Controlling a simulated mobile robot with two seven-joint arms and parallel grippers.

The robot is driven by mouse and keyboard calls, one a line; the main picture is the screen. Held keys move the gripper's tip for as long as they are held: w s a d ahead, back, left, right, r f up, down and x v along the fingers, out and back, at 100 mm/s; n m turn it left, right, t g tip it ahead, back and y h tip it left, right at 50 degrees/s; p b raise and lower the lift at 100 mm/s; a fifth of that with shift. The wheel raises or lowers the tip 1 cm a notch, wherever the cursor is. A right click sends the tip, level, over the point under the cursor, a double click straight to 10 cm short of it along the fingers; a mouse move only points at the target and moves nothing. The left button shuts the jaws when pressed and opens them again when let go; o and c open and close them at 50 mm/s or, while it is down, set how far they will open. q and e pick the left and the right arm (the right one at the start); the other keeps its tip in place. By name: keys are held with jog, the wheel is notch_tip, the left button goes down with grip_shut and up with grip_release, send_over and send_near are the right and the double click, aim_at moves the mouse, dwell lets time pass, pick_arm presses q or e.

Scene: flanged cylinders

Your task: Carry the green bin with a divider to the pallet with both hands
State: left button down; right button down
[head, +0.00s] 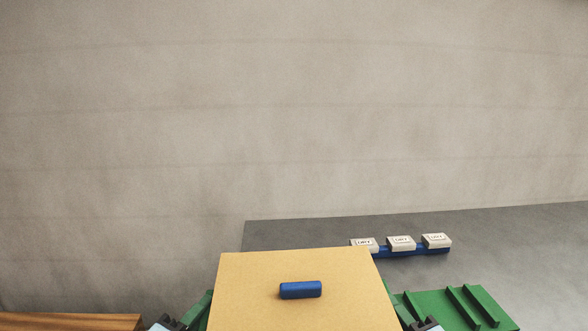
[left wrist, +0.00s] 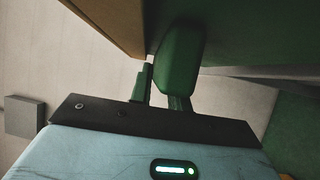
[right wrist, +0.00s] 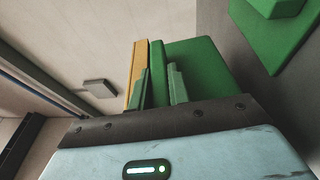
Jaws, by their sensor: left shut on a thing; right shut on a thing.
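The green bin shows mostly as side pieces (head: 203,306) around a tan board with a blue bar on it; its inside and divider are hidden under the board (head: 250,290). My left gripper (head: 170,323) is at the bin's left side, shut on its green part, which the left wrist view also shows (left wrist: 180,55). My right gripper (head: 425,323) is at the right side, shut on a green wall (right wrist: 157,72) in the right wrist view. I cannot identify the pallet for certain.
The blue bar (head: 300,290) lies on the board. On a grey table (head: 300,235) stand a blue strip (head: 425,252) with three white labelled blocks (head: 401,242) and a green ribbed piece (head: 440,308). A brown wooden surface (head: 70,322) shows at lower left. A bare wall is behind.

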pick_arm(q)
jog(key=shift+w+a+r, duration=0.1)
jog(key=shift+r, duration=0.2)
pick_arm(e)
jog(key=shift+w+d+r, duration=0.1)
jog(key=shift+r, duration=0.25)
